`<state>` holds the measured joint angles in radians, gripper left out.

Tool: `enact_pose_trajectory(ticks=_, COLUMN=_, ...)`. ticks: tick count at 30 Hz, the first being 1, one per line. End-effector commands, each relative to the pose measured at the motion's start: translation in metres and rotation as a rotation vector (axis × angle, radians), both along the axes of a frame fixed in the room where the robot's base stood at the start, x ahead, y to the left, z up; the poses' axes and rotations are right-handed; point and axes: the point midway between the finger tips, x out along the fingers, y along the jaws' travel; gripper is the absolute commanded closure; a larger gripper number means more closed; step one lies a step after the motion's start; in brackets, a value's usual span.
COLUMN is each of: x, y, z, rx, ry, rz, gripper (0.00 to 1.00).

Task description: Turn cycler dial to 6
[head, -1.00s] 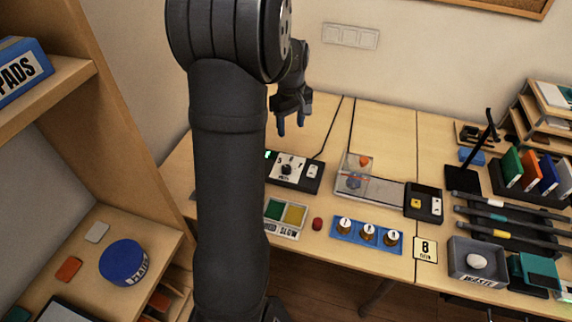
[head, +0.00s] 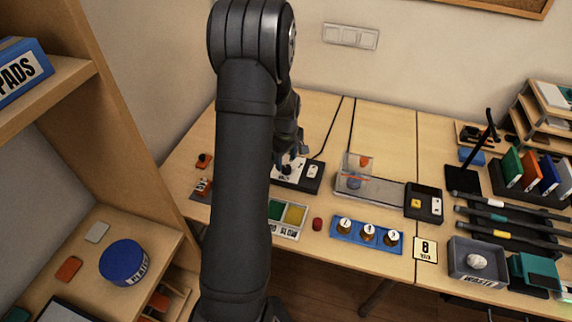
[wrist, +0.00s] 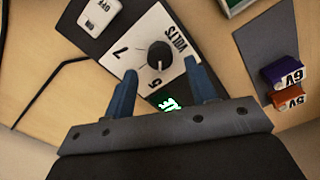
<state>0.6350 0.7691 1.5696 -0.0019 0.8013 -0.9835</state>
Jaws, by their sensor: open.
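The cycler (head: 308,186) is a dark box on the table, partly hidden behind my arm and gripper. In the wrist view its round black dial (wrist: 159,55) sits on a white plate (wrist: 140,38) marked VOLTS, with a 7 at left and another digit below that I cannot read surely. A small white mark on the dial faces the lower digit. My gripper (wrist: 164,88) is open, its two blue fingers apart and empty, near the dial's lower side in the picture. In the head view my gripper (head: 291,158) is over the cycler.
A white ON/OFF switch (wrist: 99,15) is beside the dial, and a green lit display (wrist: 168,103) shows between the fingers. Purple (wrist: 286,73) and orange (wrist: 289,97) 6V blocks lie at right. A clear-covered unit (head: 355,175) stands right of the cycler.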

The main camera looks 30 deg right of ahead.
Motion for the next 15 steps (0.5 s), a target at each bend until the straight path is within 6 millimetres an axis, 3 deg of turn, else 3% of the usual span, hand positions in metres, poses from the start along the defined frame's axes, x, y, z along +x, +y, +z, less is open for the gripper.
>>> enact_pose_trajectory(ticks=6, x=0.0, y=0.0, z=-0.027, rx=0.001, ry=0.001, rz=0.0, gripper=0.48)
enact_pose_trajectory(ticks=15, x=0.0, y=0.0, z=-0.032, rx=-0.001, ry=0.0, rz=0.0, gripper=0.48)
